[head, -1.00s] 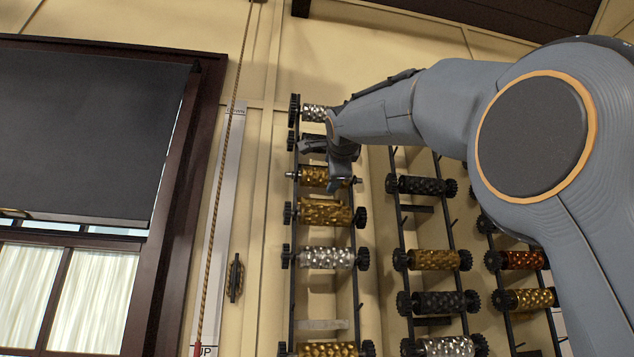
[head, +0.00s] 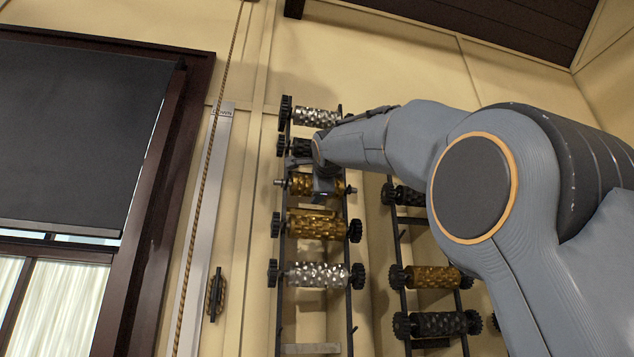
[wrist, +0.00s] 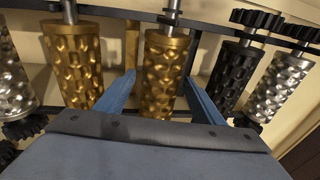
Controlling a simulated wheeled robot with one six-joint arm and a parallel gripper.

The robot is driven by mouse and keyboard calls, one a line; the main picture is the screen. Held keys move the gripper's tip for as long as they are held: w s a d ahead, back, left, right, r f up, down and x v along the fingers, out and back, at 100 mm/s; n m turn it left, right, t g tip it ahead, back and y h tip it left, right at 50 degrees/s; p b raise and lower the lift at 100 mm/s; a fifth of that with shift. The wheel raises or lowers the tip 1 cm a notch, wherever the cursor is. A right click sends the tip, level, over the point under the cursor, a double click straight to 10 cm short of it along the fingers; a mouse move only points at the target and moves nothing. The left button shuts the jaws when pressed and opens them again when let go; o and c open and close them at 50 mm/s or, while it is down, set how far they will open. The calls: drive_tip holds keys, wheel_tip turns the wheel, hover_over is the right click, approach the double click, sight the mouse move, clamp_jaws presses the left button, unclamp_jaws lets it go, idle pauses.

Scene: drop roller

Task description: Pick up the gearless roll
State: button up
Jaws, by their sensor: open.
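The gearless roll is gold and dimpled, with bare silver shaft ends. In the head view it is the third roll down (head: 300,185) on the left rack, partly hidden by my gripper (head: 322,184). In the wrist view the gearless roll (wrist: 163,70) stands between the two blue fingers of my gripper (wrist: 160,95). The fingers are open, one on each side of its lower part. Whether they touch it cannot be told. The roll still sits on its rack.
On the same rack, a black geared roll (head: 299,147) and a silver one (head: 315,117) are above, with a gold geared roll (head: 315,224) close below. A second rack with a gold roll (head: 432,277) stands to the right. A rope (head: 205,175) hangs at left.

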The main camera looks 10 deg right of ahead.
drive_tip(key=shift+w+d+r+p, duration=0.15)
drive_tip(key=shift+w+r+p, duration=0.1)
drive_tip(key=shift+w+p, duration=0.35)
drive_tip(key=shift+w+d+r+p, duration=0.1)
drive_tip(key=shift+w+r+p, duration=0.1)
drive_tip(key=shift+w+p, duration=0.4)
drive_tip(key=shift+w+f, duration=0.1)
drive_tip(key=shift+w, duration=0.45)
clamp_jaws()
drive_tip(key=shift+s+r, duration=0.1)
drive_tip(key=shift+r, duration=0.1)
